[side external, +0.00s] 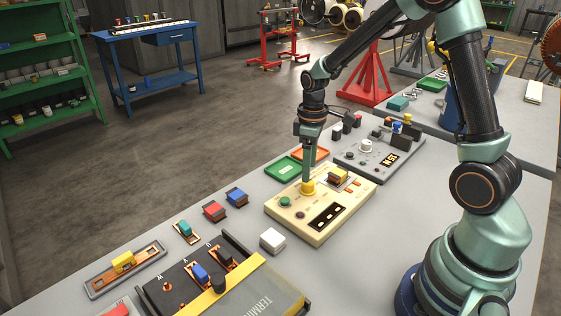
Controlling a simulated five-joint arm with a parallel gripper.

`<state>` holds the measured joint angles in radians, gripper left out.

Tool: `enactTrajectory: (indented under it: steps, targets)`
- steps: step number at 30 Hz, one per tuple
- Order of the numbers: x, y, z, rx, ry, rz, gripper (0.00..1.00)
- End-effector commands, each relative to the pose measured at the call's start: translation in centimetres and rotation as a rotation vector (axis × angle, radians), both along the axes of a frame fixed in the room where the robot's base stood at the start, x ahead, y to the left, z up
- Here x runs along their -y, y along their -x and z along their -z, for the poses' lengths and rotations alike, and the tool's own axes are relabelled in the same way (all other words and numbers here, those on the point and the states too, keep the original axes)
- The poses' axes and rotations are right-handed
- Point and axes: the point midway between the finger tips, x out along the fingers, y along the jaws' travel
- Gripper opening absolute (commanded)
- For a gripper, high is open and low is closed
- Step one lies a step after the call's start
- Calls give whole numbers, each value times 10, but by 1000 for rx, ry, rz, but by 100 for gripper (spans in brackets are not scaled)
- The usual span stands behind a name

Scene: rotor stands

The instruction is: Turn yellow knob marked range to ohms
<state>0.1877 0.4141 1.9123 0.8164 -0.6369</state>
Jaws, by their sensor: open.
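A yellow knob (308,190) sits on the cream panel (278,207), near its far left part. My gripper (307,181) points straight down at the yellow knob, its fingertips at or just above the knob's top. The gripper is open; whether its fingers straddle or touch the knob is too small to tell. The knob's range marking and its pointer position cannot be read. A green knob (285,202) and a dark display window (329,215) are on the same panel, with a yellow block-like control (338,176) to the right.
A grey panel (375,165) with a white knob stands behind. Green (283,170) and orange (316,154) trays lie beside the cream panel.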

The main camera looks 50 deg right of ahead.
Motion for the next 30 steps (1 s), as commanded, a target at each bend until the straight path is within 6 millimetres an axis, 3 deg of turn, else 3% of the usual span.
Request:
enactTrajectory:
  steps: [3, 9, 20, 26, 30]
  targets:
    - [0, 1, 21, -4, 0, 0, 72]
    - [0, 0, 40, -1, 0, 1, 72]
    - [0, 0, 45, 1, 0, 1, 72]
    - [0, 0, 44, 1, 0, 1, 0]
    - [0, 0, 44, 1, 0, 2, 0]
